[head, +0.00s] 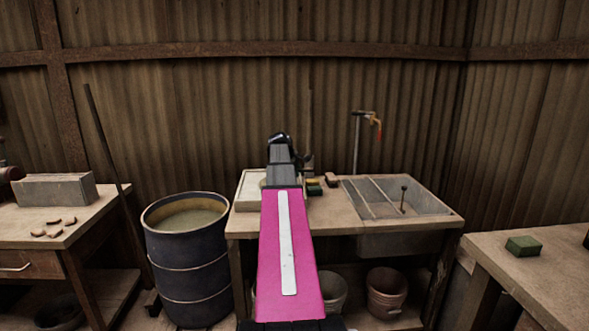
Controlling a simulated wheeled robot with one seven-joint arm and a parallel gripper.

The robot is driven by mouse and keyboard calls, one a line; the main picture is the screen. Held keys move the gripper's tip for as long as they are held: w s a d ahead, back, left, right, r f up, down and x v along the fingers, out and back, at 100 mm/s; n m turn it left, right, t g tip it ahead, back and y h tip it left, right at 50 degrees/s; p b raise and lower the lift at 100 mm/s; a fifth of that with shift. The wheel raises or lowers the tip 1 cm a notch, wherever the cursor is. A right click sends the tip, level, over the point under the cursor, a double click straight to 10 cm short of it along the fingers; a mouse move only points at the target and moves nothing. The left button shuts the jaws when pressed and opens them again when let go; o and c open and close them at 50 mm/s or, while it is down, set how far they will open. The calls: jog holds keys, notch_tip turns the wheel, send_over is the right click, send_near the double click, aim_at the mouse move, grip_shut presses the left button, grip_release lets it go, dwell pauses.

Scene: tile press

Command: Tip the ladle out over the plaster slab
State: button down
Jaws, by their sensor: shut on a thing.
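The pale plaster slab (249,188) lies at the left end of the wooden sink bench, partly hidden behind my arm. My pink and grey arm reaches forward over the bench, and its dark wrist end is above the bench's back part. My gripper's fingers cannot be made out; the arm hides them. I do not see the ladle, so I cannot tell its tilt or what is in it.
The wooden bench (342,228) holds a sink (412,203) on its right, with a tap (356,140) behind. Small blocks lie between slab and sink. A dark drum (190,265) of murky liquid stands left of the bench. A green block (524,246) lies on the right table.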

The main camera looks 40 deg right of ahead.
jog(key=shift+w+f, duration=0.1)
jog(key=shift+f, duration=0.05)
jog(key=shift+w+r+n+g+h, duration=0.15)
jog(key=shift+r+n+g+h, duration=0.25)
jog(key=shift+r+g+h, duration=0.55)
jog(key=shift+w+a+r+n+g+h, duration=0.2)
jog(key=shift+r+g, duration=0.3)
jog(key=shift+r, duration=0.3)
jog(key=shift+w+a+r+n+g+h, duration=0.15)
jog(key=shift+r+g, duration=0.3)
jog(key=shift+r, duration=0.3)
jog(key=shift+w+a+r+n+g+h, duration=0.2)
jog(key=shift+w+r+g+h, duration=0.2)
jog(key=shift+r, duration=0.25)
jog(key=shift+w+a+r+n+g+h, duration=0.15)
jog(key=shift+w+r+g+h, duration=0.15)
jog(key=shift+r+g, duration=0.25)
jog(key=shift+w+a+r+n+g+h, duration=0.2)
jog(key=shift+w+r+g+h, duration=0.15)
jog(key=shift+r, duration=0.15)
jog(key=shift+w+a+r+n+g+h, duration=0.2)
jog(key=shift+w+r+g+h, duration=0.1)
jog(key=shift+r, duration=0.15)
jog(key=shift+w+a+r+n+g+h, duration=0.4)
jog(key=shift+w+r+g+h, duration=0.25)
jog(key=shift+w, duration=0.1)
